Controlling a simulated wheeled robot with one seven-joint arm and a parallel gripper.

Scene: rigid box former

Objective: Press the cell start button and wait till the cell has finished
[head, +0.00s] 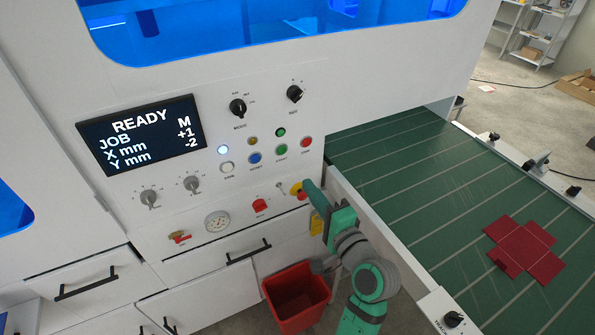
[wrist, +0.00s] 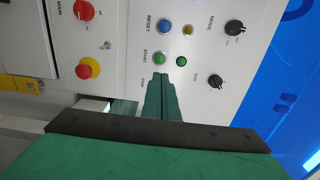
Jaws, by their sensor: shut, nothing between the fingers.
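The control panel's green start button (head: 281,152) sits between the blue reset button (head: 255,158) and the red stop button (head: 306,142). The start button also shows in the wrist view (wrist: 158,58). My gripper (head: 308,184) is shut and empty, in front of the panel below the buttons. The red stop button is hidden behind the fingers there. The screen (head: 140,136) reads READY, JOB M, X mm +1, Y mm -2.
A red-on-yellow emergency stop (wrist: 88,68) and knobs share the panel. A white lamp (head: 223,150) is lit. A red bin (head: 297,297) stands below. The green conveyor (head: 420,170) at right carries a red cross-shaped blank (head: 525,250).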

